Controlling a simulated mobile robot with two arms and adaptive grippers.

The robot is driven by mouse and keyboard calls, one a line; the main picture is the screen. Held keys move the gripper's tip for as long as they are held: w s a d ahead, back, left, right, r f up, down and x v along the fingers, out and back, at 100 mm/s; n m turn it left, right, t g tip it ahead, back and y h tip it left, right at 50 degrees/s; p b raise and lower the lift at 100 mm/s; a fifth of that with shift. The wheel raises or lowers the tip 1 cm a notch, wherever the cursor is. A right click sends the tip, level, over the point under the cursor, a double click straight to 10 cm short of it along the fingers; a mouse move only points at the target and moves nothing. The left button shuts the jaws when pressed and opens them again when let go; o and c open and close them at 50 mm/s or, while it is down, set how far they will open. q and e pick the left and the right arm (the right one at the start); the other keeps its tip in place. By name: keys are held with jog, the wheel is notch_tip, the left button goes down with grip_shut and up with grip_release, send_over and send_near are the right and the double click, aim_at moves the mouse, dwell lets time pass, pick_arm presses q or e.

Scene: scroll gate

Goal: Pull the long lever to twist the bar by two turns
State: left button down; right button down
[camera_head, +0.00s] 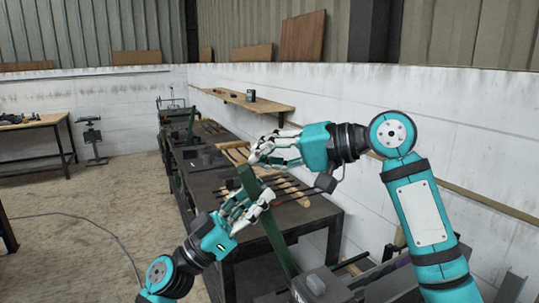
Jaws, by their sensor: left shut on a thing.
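A long green lever (280,243) rises at a tilt from a grey machine (320,285) at the bottom of the head view. My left gripper (252,204) is shut on the green lever, partway along it. My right gripper (262,155) is close to the lever's upper end, above the left one. I cannot tell whether its fingers touch the lever or how far they are open. The bar to be twisted cannot be made out clearly; my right arm covers part of the machine area.
A dark workbench (205,178) with wooden-handled tools (290,190) stands behind the grippers. A wooden shelf (245,101) hangs on the white wall. Another table (35,123) is at far left. The floor (75,215) at left is open, with a cable across it.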

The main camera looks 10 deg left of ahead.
pick_arm(q)
jog(key=c, duration=1.7)
grip_release()
jog(key=shift+w+d+f, duration=0.1)
jog(key=shift+f, duration=0.05)
pick_arm(e)
jog(key=shift+s+a+f+g, duration=0.3)
jog(key=shift+s+a+f, duration=0.1)
jog(key=shift+s+a, duration=0.1)
pick_arm(q)
jog(key=o, duration=0.5)
jog(key=shift+d, duration=0.15)
pick_arm(e)
jog(key=shift+w+d, duration=0.2)
jog(key=shift+d, duration=0.1)
pick_arm(q)
jog(key=shift+o, duration=0.2)
